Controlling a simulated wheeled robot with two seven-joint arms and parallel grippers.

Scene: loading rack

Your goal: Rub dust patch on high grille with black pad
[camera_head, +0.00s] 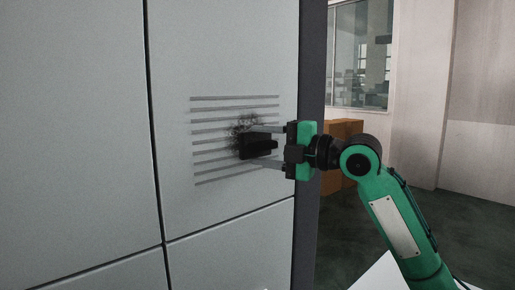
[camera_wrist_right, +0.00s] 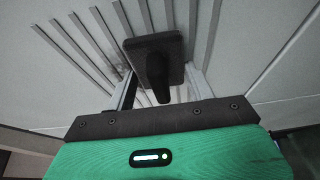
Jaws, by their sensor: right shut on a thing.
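The grille (camera_head: 215,172) is a set of several dark horizontal slats on a pale grey wall panel; it also shows in the right wrist view (camera_wrist_right: 147,18). A dark, smudgy dust patch (camera_head: 243,123) lies on the slats, partly hidden behind the black pad (camera_head: 256,145). The pad, a rectangular block with a handle, shows in the right wrist view (camera_wrist_right: 155,48) between my fingers and the grille. My right gripper (camera_head: 265,146) is shut on the pad and holds it at the grille; I cannot tell whether it touches the slats. My left gripper is not in view.
The panel ends at a dark vertical edge (camera_head: 311,80) just right of the grille. Behind my right arm stands an orange-brown box (camera_head: 338,180) on the dark floor (camera_head: 470,235). A window (camera_head: 360,55) is in the wall at the back right.

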